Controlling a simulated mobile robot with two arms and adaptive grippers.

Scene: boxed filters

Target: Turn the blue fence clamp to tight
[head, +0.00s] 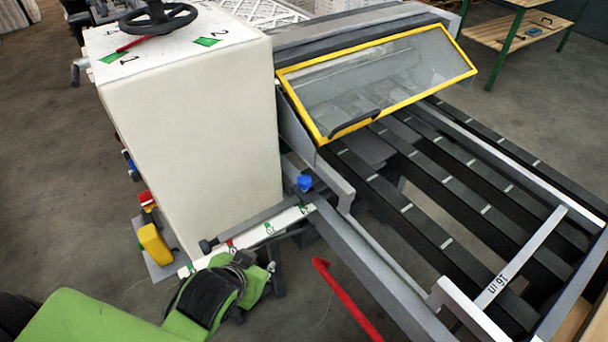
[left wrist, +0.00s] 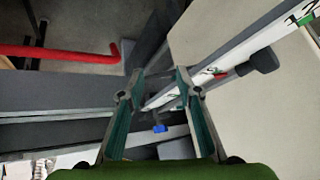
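The blue fence clamp (head: 305,183) is a small blue piece beside the white cabinet, near the inner end of the fence rail. It also shows in the left wrist view (left wrist: 159,128), between my two fingers in the picture and beyond them. Which way its lever points is too small to tell. My left gripper (head: 244,264) is low and left of the clamp in the head view, by the white scale strip (head: 250,237). In the left wrist view its fingers (left wrist: 153,78) are spread with nothing between them, apart from the clamp. My right gripper is not in view.
A red bar (head: 345,298) sticks out right of my left gripper. The white cabinet (head: 195,120) with a handwheel (head: 158,17) stands behind. A yellow-framed guard (head: 375,75) and dark slats (head: 450,195) lie right. A yellow-and-red switch (head: 152,235) hangs left.

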